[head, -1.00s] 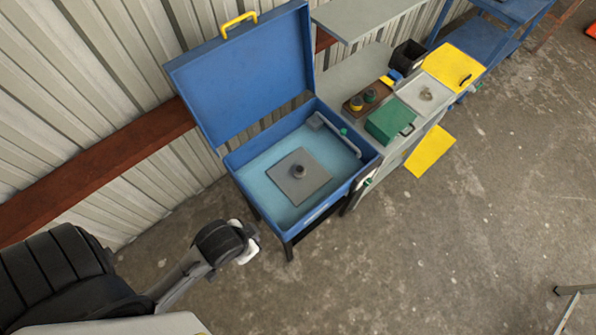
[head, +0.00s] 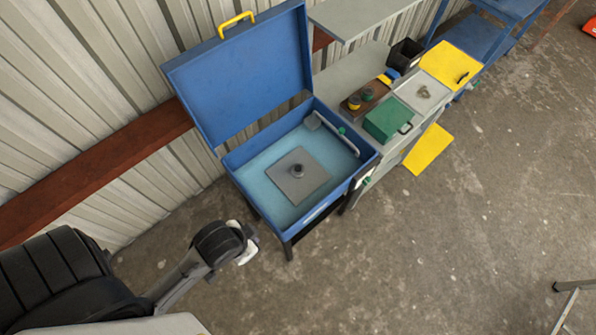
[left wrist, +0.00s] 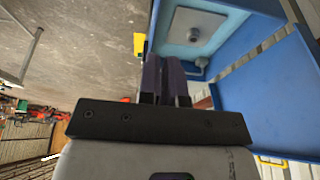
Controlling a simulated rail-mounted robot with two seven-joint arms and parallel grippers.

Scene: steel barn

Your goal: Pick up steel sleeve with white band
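I cannot pick out a steel sleeve with a white band for certain. A small metal piece (head: 424,92) lies on a pale panel of the grey bench; its detail is too small to read. Two small round parts, one with yellow (head: 354,103) and one with green (head: 367,94), stand on a brown block. My left gripper (head: 247,248) hangs in front of the open blue box, left of the bench and away from these parts. In the left wrist view its two dark fingers (left wrist: 165,75) lie together with nothing visible between them. My right gripper is out of view.
The open blue box (head: 334,205) holds a grey plate (head: 313,187) with a round dark post; its lid (head: 243,75) stands up against the wall. A green case (head: 386,119), a black bin (head: 408,54) and a yellow panel (head: 452,65) are on the bench.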

